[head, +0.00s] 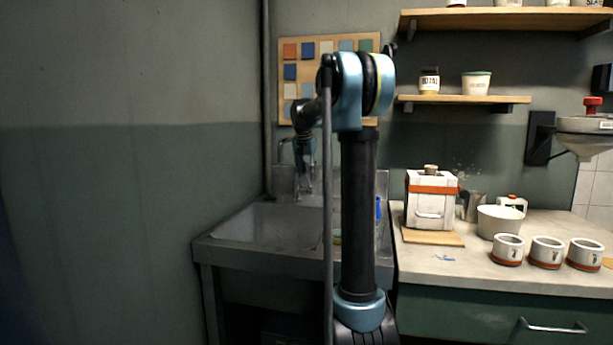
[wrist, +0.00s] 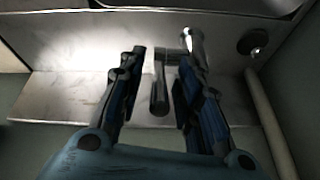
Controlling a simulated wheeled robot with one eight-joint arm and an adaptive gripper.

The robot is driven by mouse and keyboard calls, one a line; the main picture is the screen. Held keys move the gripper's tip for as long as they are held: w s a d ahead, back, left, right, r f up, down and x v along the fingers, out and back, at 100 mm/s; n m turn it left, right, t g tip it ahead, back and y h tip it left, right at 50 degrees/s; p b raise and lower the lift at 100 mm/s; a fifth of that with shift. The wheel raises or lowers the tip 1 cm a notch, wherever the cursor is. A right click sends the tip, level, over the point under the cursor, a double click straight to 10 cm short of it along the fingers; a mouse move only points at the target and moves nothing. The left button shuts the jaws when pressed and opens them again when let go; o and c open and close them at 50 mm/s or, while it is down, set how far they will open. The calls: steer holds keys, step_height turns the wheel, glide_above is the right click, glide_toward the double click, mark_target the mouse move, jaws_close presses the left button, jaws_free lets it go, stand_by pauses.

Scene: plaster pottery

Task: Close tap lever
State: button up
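The metal tap (wrist: 190,42) shows at the top middle of the wrist view, against the steel back of the sink. Its lever (wrist: 159,95) is a short dark grey bar lying between the fingers of my gripper (wrist: 164,62). The fingers are apart, one on each side of the lever. There is a gap on the left; the right finger is close to the tap body, and I cannot tell whether it touches. In the head view my arm reaches over the steel sink (head: 222,246), and my gripper (head: 305,165) is small and dark near the tap's thin spout (head: 282,150).
A pipe (wrist: 266,120) runs on the right in the wrist view, near a dark round fitting (wrist: 252,41). In the head view a counter (head: 470,262) right of the sink holds a white box (head: 431,205), a bowl (head: 499,222) and several cups. A tile board (head: 307,46) hangs behind.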

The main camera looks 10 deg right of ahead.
steer(key=shift+w+d+f, duration=0.1)
steer(key=shift+w+f, duration=0.05)
steer(key=shift+f, duration=0.25)
jaws_close()
steer(key=shift+w+d+r+g+y, duration=0.15)
steer(key=shift+w+r+g, duration=0.1)
steer(key=shift+w+g, duration=0.15)
steer(key=shift+w+d+r+g+y, duration=0.1)
steer(key=shift+w+r+g+y, duration=0.1)
steer(key=shift+w+g, duration=0.2)
jaws_free()
